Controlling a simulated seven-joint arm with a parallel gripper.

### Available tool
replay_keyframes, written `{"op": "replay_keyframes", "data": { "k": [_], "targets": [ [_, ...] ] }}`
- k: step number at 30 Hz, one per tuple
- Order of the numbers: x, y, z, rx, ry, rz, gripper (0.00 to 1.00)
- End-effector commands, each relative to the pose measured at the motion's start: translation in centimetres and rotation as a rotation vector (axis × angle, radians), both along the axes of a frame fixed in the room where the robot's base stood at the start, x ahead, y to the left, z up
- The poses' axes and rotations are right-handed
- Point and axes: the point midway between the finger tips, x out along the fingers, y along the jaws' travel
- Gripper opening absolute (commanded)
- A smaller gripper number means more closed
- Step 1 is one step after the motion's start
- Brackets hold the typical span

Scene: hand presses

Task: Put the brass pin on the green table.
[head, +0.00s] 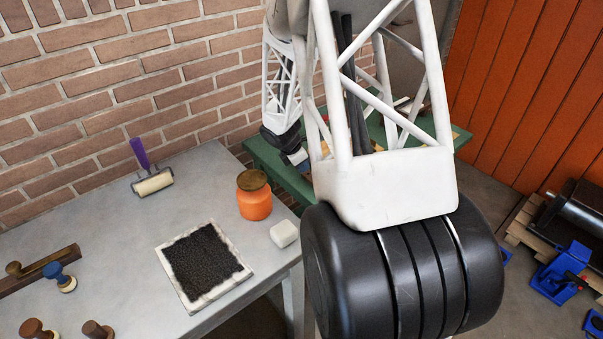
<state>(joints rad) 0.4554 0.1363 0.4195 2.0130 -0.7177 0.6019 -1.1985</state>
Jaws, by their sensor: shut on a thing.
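The green table (290,177) stands behind the grey table, against the brick wall. My arm's near link covers much of it. The far part of my arm comes down over the green table's left part and ends in a dark joint. A small white and blue piece (295,157) shows just below that joint; I cannot tell what it is. My gripper's jaws do not show, and I cannot make out the brass pin anywhere.
The grey table (120,230) holds a purple-handled roller (151,172), an orange jar (254,197), a white block (285,233), a black-topped slab (201,266) and several knobs. Blue clamps (560,278) and a dark roller (585,208) stand on the right. My arm fills the middle.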

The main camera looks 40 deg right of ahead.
Motion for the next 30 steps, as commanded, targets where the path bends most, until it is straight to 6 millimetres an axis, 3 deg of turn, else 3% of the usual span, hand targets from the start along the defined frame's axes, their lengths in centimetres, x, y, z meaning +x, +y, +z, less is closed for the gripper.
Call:
{"op": "replay_keyframes", "data": {
  "k": [13, 28, 29, 30],
  "targets": [
    [0.0, 0.0, -3.4, 0.001, 0.001, 0.001, 0.0],
    [0.0, 0.0, -3.9, 0.0, 0.0, 0.0, 0.0],
    [0.0, 0.0, -3.8, 0.0, 0.0, 0.0, 0.16],
    [0.0, 0.0, -3.8, 0.0, 0.0, 0.0, 0.22]
  ]
}}
